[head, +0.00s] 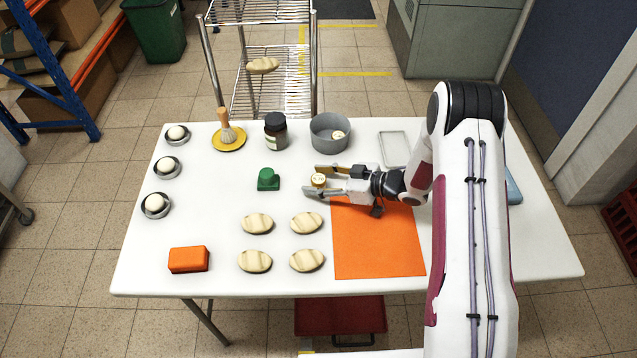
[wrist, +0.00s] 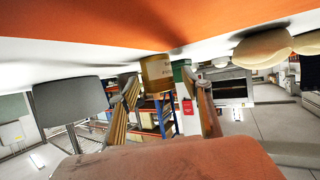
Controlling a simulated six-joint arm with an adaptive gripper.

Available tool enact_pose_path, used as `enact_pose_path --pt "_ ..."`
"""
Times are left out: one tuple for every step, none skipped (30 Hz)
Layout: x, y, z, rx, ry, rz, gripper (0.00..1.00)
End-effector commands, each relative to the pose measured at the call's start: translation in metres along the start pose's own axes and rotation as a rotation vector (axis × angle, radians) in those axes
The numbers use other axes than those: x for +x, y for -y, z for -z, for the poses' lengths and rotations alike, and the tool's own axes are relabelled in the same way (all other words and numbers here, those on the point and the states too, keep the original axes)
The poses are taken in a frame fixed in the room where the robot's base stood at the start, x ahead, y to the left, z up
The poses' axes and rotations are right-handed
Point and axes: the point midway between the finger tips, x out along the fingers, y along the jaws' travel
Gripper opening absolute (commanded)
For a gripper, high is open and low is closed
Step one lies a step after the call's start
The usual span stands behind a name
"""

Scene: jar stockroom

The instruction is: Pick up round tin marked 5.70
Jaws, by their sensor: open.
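A small round tin (head: 319,180) with a pale lid and brownish side stands on the white table, just left of the orange mat's upper corner. My gripper (head: 311,181) is open around it, low over the table, with one finger on each side. In the wrist view, which is upside down, the tin (wrist: 157,72) shows between the two fingers (wrist: 165,92), with a visible gap at the right finger. The print on it is too small to read. A second pale-topped tin (head: 338,135) sits inside the grey round pot (head: 329,121); its marking is also unreadable.
A green block (head: 268,180) stands left of the tin, and several striped oval pieces (head: 306,222) lie in front. A dark jar (head: 276,131) and a clear tray (head: 393,149) stand behind. An orange block (head: 188,259) is front left.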

Motion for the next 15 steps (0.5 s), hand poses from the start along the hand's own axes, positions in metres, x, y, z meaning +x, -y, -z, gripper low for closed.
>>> enact_pose_path --pt "-0.0002 0.0 0.0001 0.0 0.0 0.0 0.48" --pt "-0.0002 0.0 0.0001 0.0 0.0 0.0 0.48" --pt "-0.0002 0.0 0.0001 0.0 0.0 0.0 0.48" --pt "-0.0002 0.0 0.0001 0.0 0.0 0.0 0.48" --pt "-0.0002 0.0 0.0001 0.0 0.0 0.0 0.48" --pt "-0.0003 0.0 0.0001 0.0 0.0 0.0 0.41" --pt "-0.0003 0.0 0.0001 0.0 0.0 0.0 0.33" --pt "-0.0003 0.0 0.0001 0.0 0.0 0.0 0.25" --pt "-0.0003 0.0 0.0001 0.0 0.0 0.0 0.15" --pt "-0.0003 0.0 0.0 0.0 0.0 0.0 0.07" --pt "-0.0003 0.0 0.0001 0.0 0.0 0.0 0.06" --pt "-0.0003 0.0 0.0001 0.0 0.0 0.0 0.06" --pt "-0.0003 -0.0001 0.0002 0.0 0.0 0.0 0.06" --pt "-0.0003 0.0 0.0002 0.0 0.0 0.0 0.06" --pt "-0.0003 0.0 0.0002 0.0 0.0 0.0 0.06"
